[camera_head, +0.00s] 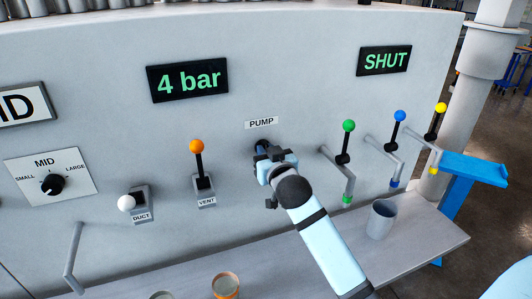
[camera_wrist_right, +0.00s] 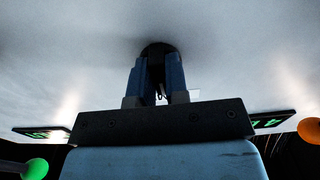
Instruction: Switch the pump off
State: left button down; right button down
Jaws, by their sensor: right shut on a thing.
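The PUMP label (camera_head: 261,123) is on the grey panel in the head view. Just below it, my right gripper (camera_head: 268,157) is up against the panel. In the right wrist view, the two blue fingers of my right gripper (camera_wrist_right: 157,80) are shut on a round black pump knob (camera_wrist_right: 158,49) at the panel face. The gripper and arm hide most of the knob in the head view, so its setting cannot be read. My left gripper is not in view.
Left of the pump are the orange-topped VENT lever (camera_head: 197,148) and white-topped DUCT lever (camera_head: 127,202). Right are green (camera_head: 348,126), blue (camera_head: 400,116) and yellow (camera_head: 440,108) levers. Displays read "4 bar" (camera_head: 188,80) and "SHUT" (camera_head: 384,60). A grey cup (camera_head: 381,220) stands on the ledge.

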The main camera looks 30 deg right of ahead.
jog(key=c, duration=1.1)
grip_release()
jog(key=b+v, duration=0.3)
jog(key=v, duration=1.1)
jog(key=shift+w+b, duration=0.1)
jog(key=shift+b, duration=0.2)
